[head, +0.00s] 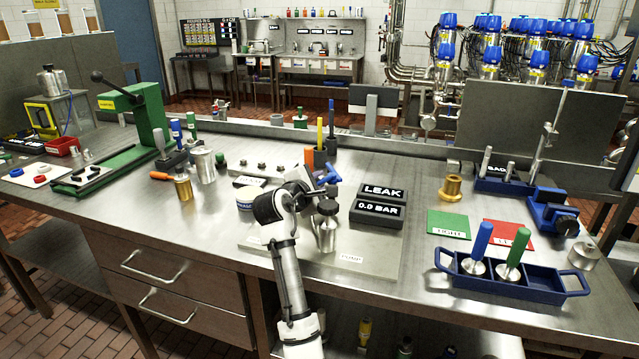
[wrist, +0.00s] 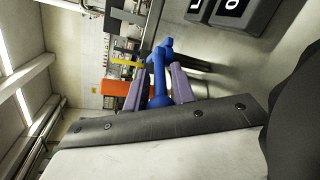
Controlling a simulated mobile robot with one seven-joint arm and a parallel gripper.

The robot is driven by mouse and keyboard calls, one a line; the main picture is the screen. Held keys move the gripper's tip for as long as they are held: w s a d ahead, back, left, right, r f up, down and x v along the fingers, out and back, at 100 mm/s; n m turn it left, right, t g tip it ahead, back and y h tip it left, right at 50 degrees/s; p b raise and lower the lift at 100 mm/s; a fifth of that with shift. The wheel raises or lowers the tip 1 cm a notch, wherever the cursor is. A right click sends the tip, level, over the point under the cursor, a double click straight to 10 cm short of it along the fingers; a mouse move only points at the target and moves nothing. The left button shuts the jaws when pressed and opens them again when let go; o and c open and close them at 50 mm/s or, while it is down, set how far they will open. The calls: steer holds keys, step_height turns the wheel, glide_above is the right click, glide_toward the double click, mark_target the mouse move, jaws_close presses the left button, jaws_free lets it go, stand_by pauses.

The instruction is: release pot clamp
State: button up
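My gripper (head: 318,190) is over the pump plate (head: 352,259), beside the top of a silver pot (head: 326,236) with a dark cap (head: 327,207). In the wrist view, the two grey-purple fingertips (wrist: 158,88) stand apart, with a blue lever-like part (wrist: 160,75) between them. I cannot tell whether both fingers press on it or whether it lies behind them. Blue also shows just beyond the gripper in the head view (head: 330,177). The clamp itself is largely hidden by my wrist and gripper.
A display (head: 381,202) reading LEAK and 0.0 BAR stands right of the pot. An orange part (wrist: 115,91) and tool cups (head: 325,157) are behind the gripper. A blue tray (head: 514,279) with two handled tools is at the right.

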jaws_close()
steer(key=shift+w+a+r+m+h+p, duration=0.15)
steer(key=shift+a+m+h+p, duration=0.2)
steer(key=shift+p, duration=0.25)
steer(key=shift+w+a+m+g+h+p, duration=0.2)
steer(key=shift+m+g+h+p, duration=0.3)
steer(key=shift+m+g+h, duration=0.3)
steer(key=o, duration=0.6)
jaws_free()
steer(key=shift+c, duration=0.2)
